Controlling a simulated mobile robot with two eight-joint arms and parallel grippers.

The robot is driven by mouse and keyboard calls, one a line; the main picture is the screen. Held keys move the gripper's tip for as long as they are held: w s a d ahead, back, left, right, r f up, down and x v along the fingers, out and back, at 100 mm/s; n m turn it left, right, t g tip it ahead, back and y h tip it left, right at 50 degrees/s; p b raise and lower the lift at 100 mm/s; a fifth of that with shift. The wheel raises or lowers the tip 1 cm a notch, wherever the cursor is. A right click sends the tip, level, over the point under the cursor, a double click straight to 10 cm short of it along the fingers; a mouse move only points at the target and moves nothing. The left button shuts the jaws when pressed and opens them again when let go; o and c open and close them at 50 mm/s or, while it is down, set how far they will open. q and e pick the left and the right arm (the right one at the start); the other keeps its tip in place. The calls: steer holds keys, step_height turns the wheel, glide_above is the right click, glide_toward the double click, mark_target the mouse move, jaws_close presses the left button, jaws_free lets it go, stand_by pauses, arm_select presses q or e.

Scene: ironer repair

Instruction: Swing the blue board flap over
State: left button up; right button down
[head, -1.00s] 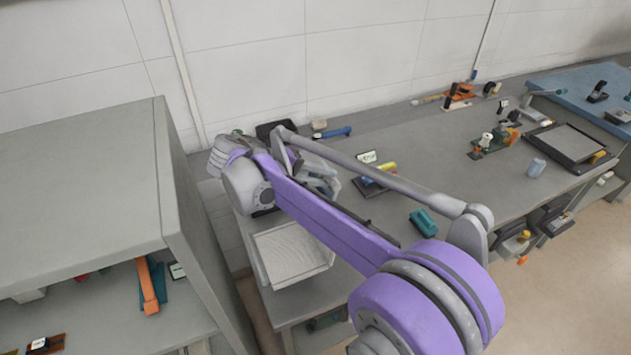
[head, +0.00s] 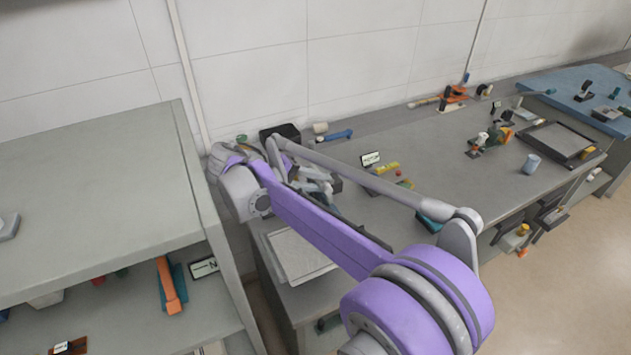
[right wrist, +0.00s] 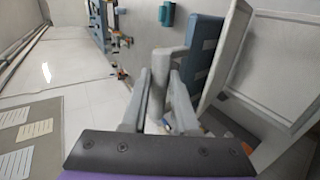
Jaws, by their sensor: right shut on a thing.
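My right gripper (head: 322,182) is low over the left end of the grey workbench, partly hidden by my purple and grey arm. In the right wrist view its two grey fingers (right wrist: 158,92) are shut on an upright grey handle (right wrist: 171,66). A blue-grey panel, seemingly the blue board flap (right wrist: 204,52), stands just right of the handle, seen steeply from the side. Whether the handle joins the panel is hard to tell. In the head view the flap cannot be made out clearly behind the arm. My left gripper is not in view.
A pale tray (head: 290,255) lies at the bench's left end, partly under my arm. A label card (head: 371,159) and a yellow cylinder (head: 387,168) stand close right of the gripper. A teal block (head: 430,224) is partly behind my arm. A grey cabinet (head: 90,200) stands left.

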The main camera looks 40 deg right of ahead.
steer(key=shift+f, duration=0.35)
steer(key=c, duration=1)
jaws_free()
steer(key=shift+c, duration=0.2)
steer(key=o, duration=0.4)
steer(key=shift+w+d, duration=0.15)
steer(key=shift+d, duration=0.05)
steer(key=shift+c, duration=0.2)
steer(key=shift+a+r, duration=0.1)
steer(key=shift+r, duration=0.05)
step_height(320, 180, up, 10)
steer(key=shift+p, duration=0.3)
